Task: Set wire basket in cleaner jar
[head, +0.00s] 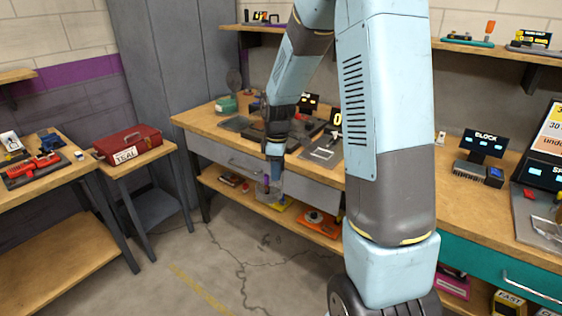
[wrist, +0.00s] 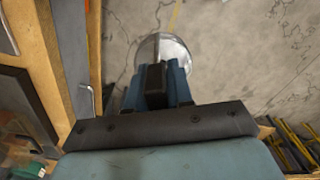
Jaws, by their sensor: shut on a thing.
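My gripper (head: 274,160) hangs in front of the long bench's drawer, below the bench top and above the floor. It is shut on a round, silvery, see-through thing, which looks like the wire basket (head: 266,190). In the wrist view, my gripper (wrist: 157,85) hides part of the basket (wrist: 177,48), whose pale round outline shows beyond the fingers. I cannot make out its mesh. A small teal thing with a raised grey disc (head: 228,104) stands at the bench's left end. I cannot tell whether it is the cleaner jar. No other jar is clearly recognisable.
The long bench (head: 195,117) carries dark trays and small devices. Its drawer handle (wrist: 87,98) is close to my gripper in the wrist view. A lower shelf (head: 215,181) holds several items. A red toolbox (head: 128,143) sits on a side table. The floor (head: 190,250) is clear.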

